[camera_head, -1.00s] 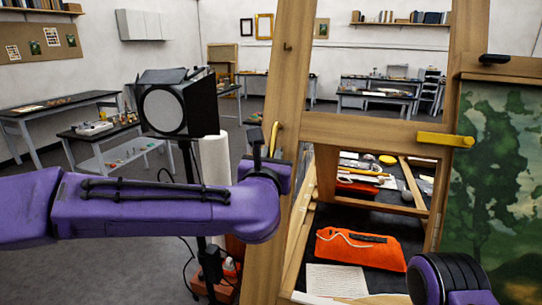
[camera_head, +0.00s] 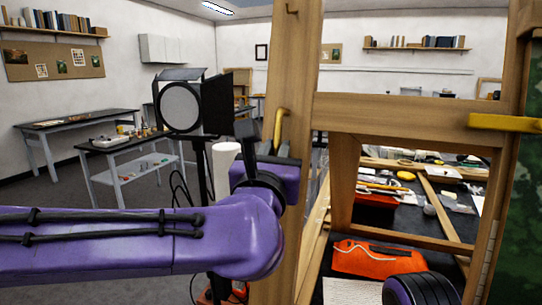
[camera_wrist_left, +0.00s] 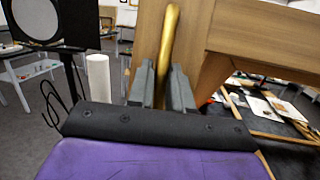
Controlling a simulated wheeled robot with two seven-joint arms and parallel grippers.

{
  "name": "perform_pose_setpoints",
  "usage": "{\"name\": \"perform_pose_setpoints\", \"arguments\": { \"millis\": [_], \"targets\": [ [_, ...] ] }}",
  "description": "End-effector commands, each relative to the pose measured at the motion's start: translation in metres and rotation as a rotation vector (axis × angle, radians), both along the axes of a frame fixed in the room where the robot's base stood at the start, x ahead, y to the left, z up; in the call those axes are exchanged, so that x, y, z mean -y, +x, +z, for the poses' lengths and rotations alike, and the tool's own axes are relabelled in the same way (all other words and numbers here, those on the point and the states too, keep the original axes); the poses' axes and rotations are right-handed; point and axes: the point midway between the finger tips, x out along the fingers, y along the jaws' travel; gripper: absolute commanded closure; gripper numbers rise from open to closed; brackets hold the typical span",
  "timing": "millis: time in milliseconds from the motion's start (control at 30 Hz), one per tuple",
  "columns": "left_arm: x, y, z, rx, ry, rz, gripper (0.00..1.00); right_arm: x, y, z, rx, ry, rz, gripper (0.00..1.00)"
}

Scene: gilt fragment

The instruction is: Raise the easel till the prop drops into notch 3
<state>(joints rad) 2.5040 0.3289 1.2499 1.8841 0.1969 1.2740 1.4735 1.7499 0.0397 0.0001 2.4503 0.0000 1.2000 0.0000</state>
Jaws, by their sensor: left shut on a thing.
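The easel is a large wooden frame with a left upright (camera_head: 290,60) and a wide crossbar (camera_head: 400,115), seen close up in the head view. A yellow curved handle (camera_head: 280,122) stands on the left upright. My left gripper (camera_head: 266,150) is at that upright. In the left wrist view its dark fingers (camera_wrist_left: 162,80) are shut on the lower part of the yellow handle (camera_wrist_left: 170,35). A yellow bar (camera_head: 505,123) sits at the crossbar's right end. I cannot make out the prop or its notches clearly. My right gripper is out of view.
An orange case (camera_head: 375,262) and papers lie on a dark surface behind the frame. A studio lamp (camera_head: 185,108) stands just left of the easel, near my left arm. A painting (camera_head: 525,220) is at the right edge. Tables line the far left.

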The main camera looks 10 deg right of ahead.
Motion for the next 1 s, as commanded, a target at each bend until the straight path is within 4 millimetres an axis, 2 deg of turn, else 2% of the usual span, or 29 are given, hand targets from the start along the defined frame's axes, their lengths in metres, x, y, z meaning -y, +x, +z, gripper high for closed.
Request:
{"name": "perform_pose_setpoints", "arguments": {
  "millis": [33,67,100,333,433,800,1000],
  "targets": [
    [0.0,0.0,0.0,0.001,0.001,0.0,0.74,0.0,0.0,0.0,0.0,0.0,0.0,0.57],
    [0.0,0.0,0.0,0.001,0.001,0.0,0.64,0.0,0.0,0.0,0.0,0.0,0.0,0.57],
    [-0.001,0.0,0.0,0.002,0.001,0.001,0.6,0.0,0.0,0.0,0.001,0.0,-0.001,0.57],
    [-0.002,0.0,0.001,0.002,0.001,0.004,0.6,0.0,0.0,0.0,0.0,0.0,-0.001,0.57],
    [-0.004,-0.006,-0.002,0.003,0.0,0.003,0.6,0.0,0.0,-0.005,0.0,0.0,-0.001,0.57],
    [-0.026,-0.082,-0.019,0.005,0.0,0.002,0.6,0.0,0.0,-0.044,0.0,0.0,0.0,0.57],
    [-0.031,-0.099,-0.019,0.003,0.002,0.003,0.6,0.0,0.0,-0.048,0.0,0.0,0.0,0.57]
  ]
}}
